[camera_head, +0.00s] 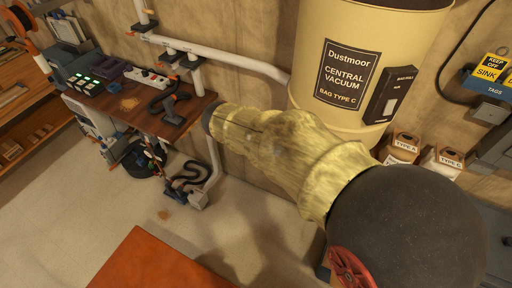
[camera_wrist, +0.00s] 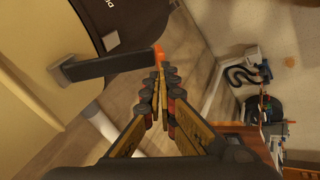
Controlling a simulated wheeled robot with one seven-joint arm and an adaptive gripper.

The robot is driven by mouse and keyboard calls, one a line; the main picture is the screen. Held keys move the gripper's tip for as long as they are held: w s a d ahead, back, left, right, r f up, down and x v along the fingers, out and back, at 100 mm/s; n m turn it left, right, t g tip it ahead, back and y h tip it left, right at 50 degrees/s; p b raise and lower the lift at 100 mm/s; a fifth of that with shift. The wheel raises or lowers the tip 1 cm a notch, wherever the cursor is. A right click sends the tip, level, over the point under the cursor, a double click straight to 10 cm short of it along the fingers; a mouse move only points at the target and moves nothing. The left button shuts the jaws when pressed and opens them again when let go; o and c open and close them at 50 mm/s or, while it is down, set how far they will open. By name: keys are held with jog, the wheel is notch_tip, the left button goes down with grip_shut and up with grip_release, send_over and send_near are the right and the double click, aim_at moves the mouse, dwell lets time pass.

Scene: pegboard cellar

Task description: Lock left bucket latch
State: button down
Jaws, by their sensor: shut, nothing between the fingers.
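The cream bucket (camera_wrist: 30,85) of the central vacuum fills the left of the wrist view; a dark band runs along its upper part. A dark latch lever (camera_wrist: 110,66) with an orange tip (camera_wrist: 158,54) sticks out from its side. My gripper (camera_wrist: 160,72) is shut and empty, its fingertips close to the orange tip; I cannot tell whether they touch. In the head view the cream vacuum canister (camera_head: 313,60) stands against the wall, with its lower part behind my sleeved arm. The latch and my gripper are hidden there.
A workbench (camera_head: 135,105) with power strips and tools stands at the left. A white pipe (camera_head: 225,57) runs along the wall to the canister. Paper bag boxes (camera_head: 402,146) are at the right. An orange-brown surface (camera_head: 150,265) is at the front; floor between is mostly clear.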

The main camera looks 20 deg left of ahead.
jog(key=f+b, duration=0.1)
jog(key=b, duration=0.1)
jog(key=f+t+h+b, duration=0.1)
jog(key=b, duration=0.1)
jog(key=f+t+b, duration=0.1)
jog(key=b, duration=0.1)
jog(key=shift+w+d+f+n, duration=0.2)
jog(key=shift+w+d+n, duration=0.1)
jog(key=shift+w, duration=0.05)
jog(key=f+b, duration=0.1)
jog(key=b, duration=0.1)
jog(key=w+t+h+b, duration=0.1)
jog(key=b, duration=0.1)
jog(key=shift+d+f+t, duration=0.3)
jog(key=shift+d+f, duration=0.05)
jog(key=shift+f, duration=0.05)
jog(key=shift+r+p, duration=0.35)
jog(key=shift+r, duration=0.2)
jog(key=shift+r, duration=0.75)
jog(key=shift+s, duration=0.1)
jog(key=v, duration=1.1)
jog(key=shift+s+a+r, duration=0.2)
jog(key=shift+s+a, duration=0.1)
